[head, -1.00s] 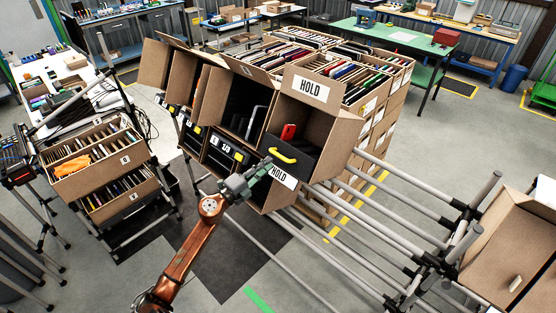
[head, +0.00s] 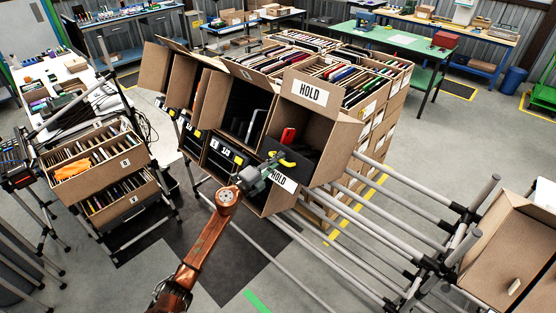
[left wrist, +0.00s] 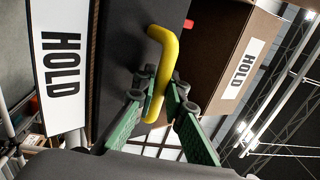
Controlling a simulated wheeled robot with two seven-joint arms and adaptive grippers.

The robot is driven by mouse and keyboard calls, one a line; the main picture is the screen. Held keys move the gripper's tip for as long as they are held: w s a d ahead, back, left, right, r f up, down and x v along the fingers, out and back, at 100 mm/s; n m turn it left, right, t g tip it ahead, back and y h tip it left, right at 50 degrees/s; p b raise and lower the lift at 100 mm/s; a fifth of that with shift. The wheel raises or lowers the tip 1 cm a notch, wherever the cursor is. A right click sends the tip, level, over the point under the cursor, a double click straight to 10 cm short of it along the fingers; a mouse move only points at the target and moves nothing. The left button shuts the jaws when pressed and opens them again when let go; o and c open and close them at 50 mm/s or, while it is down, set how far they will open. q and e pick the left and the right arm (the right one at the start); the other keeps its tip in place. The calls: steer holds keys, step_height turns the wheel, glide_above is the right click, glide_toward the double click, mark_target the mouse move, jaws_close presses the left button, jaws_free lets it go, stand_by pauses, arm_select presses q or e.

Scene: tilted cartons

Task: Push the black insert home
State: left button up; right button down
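The black insert (head: 306,160) sits in the right-hand tilted carton (head: 332,128), which has HOLD labels. A yellow handle (head: 292,163) is on its front, and a red item (head: 288,136) shows above it. My left gripper (head: 272,168) is at the handle in front of the carton. In the left wrist view, its green fingers (left wrist: 162,90) lie on both sides of the yellow handle (left wrist: 166,62), close against it, and look shut on it. The insert's dark face (left wrist: 120,50) shows behind. The insert's depth inside the carton is partly hidden. My right gripper is not in view.
Other tilted cartons (head: 247,100) stand directly left on the same rack. Rack tubes (head: 400,200) run off to the right, toward another carton (head: 510,250). A stand with filled boxes (head: 100,165) is at left. Floor in front is open.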

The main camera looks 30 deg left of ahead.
arm_select(q)
steer(key=shift+w+f, duration=0.1)
jaws_close()
steer(key=shift+w+d+f+b, duration=0.2)
steer(key=shift+w+f+b, duration=0.35)
steer(key=shift+w, duration=0.35)
steer(key=shift+o, duration=2.1)
jaws_free()
steer(key=shift+w, duration=0.1)
steer(key=v, duration=1.2)
